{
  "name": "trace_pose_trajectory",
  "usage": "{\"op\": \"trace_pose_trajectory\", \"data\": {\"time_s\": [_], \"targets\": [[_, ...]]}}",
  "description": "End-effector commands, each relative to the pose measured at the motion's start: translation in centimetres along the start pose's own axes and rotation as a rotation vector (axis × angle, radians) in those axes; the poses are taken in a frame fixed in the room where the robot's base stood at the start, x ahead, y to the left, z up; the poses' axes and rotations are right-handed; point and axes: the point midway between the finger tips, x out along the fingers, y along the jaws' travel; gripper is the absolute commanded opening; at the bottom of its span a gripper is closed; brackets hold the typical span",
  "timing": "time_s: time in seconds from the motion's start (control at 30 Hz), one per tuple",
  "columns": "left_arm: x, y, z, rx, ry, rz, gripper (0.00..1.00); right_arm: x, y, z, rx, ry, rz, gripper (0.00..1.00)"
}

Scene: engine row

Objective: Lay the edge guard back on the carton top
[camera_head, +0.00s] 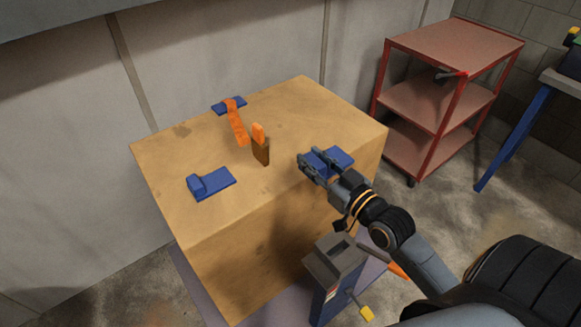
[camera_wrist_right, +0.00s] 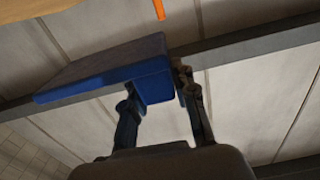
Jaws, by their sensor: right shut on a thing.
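The carton (camera_head: 230,245) is a large tan box. My right gripper (camera_head: 316,166) is at the right part of its top, shut on a blue edge guard (camera_head: 328,158). In the right wrist view the edge guard (camera_wrist_right: 105,70) is between the fingers, with its flat plate reaching left and a lip turned towards the gripper. A strip of the carton (camera_wrist_right: 45,8) shows at the top left there, apart from the guard in the picture. The height of the guard over the carton top is hard to tell. My left gripper is not in view.
Two more blue guards lie on the carton, at its front left (camera_head: 212,182) and back edge (camera_head: 229,105). An orange strap (camera_head: 237,123) and a brown piece with an orange end (camera_head: 261,152) are between them. A red cart (camera_head: 445,100) stands right; a grey-blue device (camera_head: 335,265) stands in front.

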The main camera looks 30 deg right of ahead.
Motion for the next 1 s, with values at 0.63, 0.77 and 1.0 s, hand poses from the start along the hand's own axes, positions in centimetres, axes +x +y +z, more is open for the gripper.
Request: {"op": "trace_pose_trajectory", "data": {"time_s": [0.63,0.77,1.0], "targets": [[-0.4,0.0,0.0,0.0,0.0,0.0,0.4,9.9,0.2,7.5,-0.001,0.0,-0.001,0.0],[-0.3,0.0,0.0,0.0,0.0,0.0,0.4,10.8,0.3,9.1,-0.004,-0.003,0.0,0.0],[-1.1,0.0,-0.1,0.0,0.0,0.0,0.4,10.7,0.3,11.0,-0.002,-0.001,0.0,0.0]]}}
